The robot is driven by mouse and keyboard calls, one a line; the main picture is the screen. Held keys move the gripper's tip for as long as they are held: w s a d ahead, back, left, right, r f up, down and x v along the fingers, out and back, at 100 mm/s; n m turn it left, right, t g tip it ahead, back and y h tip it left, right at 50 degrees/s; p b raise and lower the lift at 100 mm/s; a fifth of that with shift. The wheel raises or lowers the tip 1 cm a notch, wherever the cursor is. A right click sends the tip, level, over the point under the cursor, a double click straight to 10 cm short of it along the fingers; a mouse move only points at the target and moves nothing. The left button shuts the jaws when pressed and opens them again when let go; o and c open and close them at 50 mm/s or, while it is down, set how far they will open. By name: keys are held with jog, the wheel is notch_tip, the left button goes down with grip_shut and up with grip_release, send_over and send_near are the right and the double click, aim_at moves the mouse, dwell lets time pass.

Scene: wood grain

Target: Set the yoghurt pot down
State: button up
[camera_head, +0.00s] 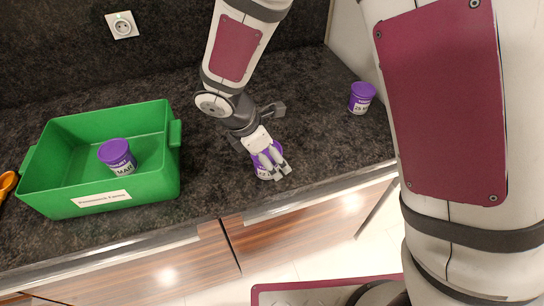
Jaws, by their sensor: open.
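A purple yoghurt pot (257,169) with a white label stands on the dark counter near its front edge. My gripper (272,166) is open around this pot, with its fingers in front of and over it. The fingers hide much of the pot, and I cannot tell whether they touch it. A second purple pot (117,156) is inside the green crate (52,190) on the left. A third purple pot (361,97) stands upright at the back right of the counter.
The crate carries a white label on its front wall. An orange object (7,184) lies at the far left, partly cut off. A wall socket (122,25) is on the back wall. The dark counter (322,132) is clear between my gripper and the right pot.

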jog(key=v, duration=1)
jog(key=shift+r, duration=0.1)
jog(key=s+d+r+m+t+y, duration=0.1)
jog(key=s+d+r+m+y, duration=0.1)
jog(key=s+d+r+m, duration=0.5)
jog(key=s+d+r+m+t+y, duration=0.2)
jog(key=s+d+r+m, duration=0.6)
jog(key=d+m, duration=0.6)
jog(key=shift+s+m, duration=0.2)
jog(key=shift+m, duration=0.8)
jog(key=shift+d, duration=0.1)
jog(key=shift+c, duration=0.5)
